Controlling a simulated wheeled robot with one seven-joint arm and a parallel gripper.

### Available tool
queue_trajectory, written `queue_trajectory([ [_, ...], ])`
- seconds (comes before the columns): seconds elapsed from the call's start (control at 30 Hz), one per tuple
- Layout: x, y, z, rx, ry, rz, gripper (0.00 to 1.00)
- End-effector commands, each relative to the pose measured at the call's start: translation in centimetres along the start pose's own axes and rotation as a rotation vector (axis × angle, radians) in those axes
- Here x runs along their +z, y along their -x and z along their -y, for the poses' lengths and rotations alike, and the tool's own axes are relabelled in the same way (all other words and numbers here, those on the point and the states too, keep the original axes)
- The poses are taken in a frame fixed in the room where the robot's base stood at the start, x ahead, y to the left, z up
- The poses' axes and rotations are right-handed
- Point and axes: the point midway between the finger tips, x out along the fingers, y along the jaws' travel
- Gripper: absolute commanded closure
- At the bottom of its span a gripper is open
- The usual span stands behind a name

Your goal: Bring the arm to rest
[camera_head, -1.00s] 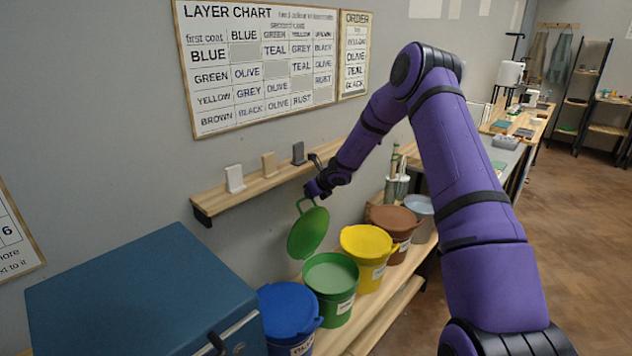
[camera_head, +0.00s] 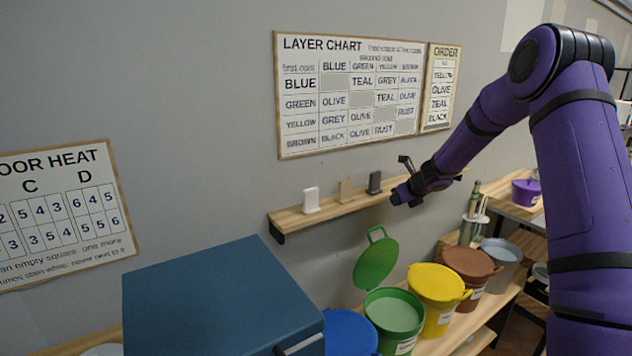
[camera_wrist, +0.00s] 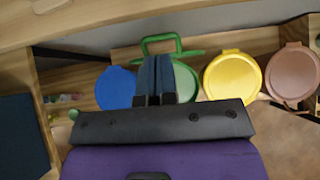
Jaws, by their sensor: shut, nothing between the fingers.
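My purple arm reaches in from the right in the head view. My gripper (camera_head: 397,196) is shut and empty, near the front of the wall shelf and above the open green bucket (camera_head: 394,314). The green lid (camera_head: 376,264) stands tipped up behind that bucket, its loop handle at the top, apart from my gripper. In the wrist view my gripper (camera_wrist: 155,70) has its fingers together and hides part of the green bucket; the green handle (camera_wrist: 160,40) shows behind the fingers.
The wall shelf (camera_head: 325,214) holds white, tan and dark tiles. Blue (camera_head: 350,335), yellow (camera_head: 436,287) and brown (camera_head: 471,266) buckets stand in the row with the green one. A blue cabinet (camera_head: 215,290) stands at front left. A layer chart (camera_head: 350,95) hangs on the wall.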

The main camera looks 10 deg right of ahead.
Motion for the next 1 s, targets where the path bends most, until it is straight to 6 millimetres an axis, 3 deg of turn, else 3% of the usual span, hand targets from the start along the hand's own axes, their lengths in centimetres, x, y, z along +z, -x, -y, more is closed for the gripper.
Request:
queue_trajectory([
  [0.17,1.8,2.4,-2.0,0.017,0.137,0.005,1.0],
  [0.3,4.1,6.6,-5.7,0.052,0.384,0.008,1.0],
  [0.5,5.9,13.2,-11.4,0.103,0.769,0.003,1.0],
  [0.77,5.7,21.7,-18.2,0.166,1.245,-0.017,1.0],
  [1.0,3.1,29.2,-23.4,0.225,1.662,-0.052,1.0],
])
